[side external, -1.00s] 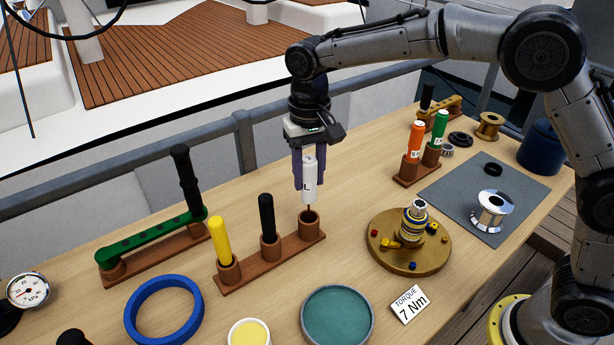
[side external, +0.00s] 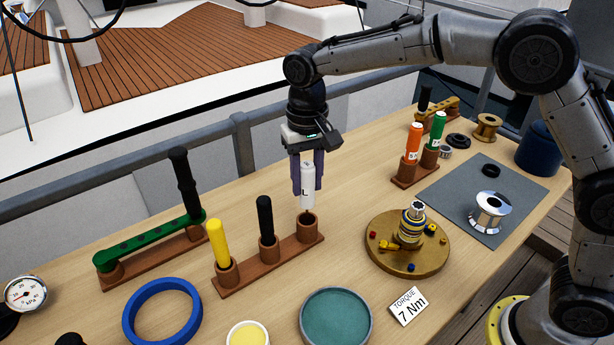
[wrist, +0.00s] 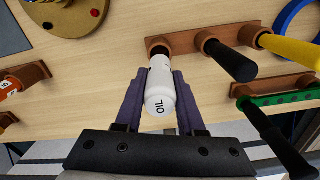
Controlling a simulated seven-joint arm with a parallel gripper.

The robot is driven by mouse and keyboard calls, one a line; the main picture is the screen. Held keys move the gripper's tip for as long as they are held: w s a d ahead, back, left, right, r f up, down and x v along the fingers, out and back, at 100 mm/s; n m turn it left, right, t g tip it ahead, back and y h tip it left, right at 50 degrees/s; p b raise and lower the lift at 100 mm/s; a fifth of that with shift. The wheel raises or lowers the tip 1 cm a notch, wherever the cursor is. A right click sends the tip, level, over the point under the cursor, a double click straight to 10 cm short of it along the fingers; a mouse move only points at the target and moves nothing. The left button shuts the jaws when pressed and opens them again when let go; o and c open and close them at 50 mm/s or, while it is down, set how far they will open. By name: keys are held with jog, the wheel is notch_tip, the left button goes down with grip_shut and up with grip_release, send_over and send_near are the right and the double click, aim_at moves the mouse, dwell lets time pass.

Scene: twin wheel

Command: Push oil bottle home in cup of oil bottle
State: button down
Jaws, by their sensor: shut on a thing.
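The white oil bottle (side external: 307,188) is held upright between the purple fingers of my gripper (side external: 307,180). The cup of oil bottle (side external: 307,230) is the brown cup at the right end of a low wooden rack. The bottle's thin dark tip is at the cup's mouth, and the white body stands above the rim. I cannot tell how far the tip reaches inside. In the wrist view, the bottle (wrist: 160,85) shows its OIL marking between both fingers (wrist: 160,100), and the cup (wrist: 157,43) is partly hidden behind it.
A black-handled tool (side external: 265,220) and a yellow-handled tool (side external: 218,240) stand in the same rack. A green wrench (side external: 150,243) lies on a rack to the left. A brass turntable (side external: 408,255) with a winch part stands to the right. A teal dish (side external: 336,317) is in front.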

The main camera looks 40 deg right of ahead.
aim_at(307, 202)
jog(key=shift+f, duration=2.85)
jog(key=shift+c, duration=2.2)
grip_release()
notch_tip(307, 202, up, 14)
jog(key=shift+f, duration=0.1)
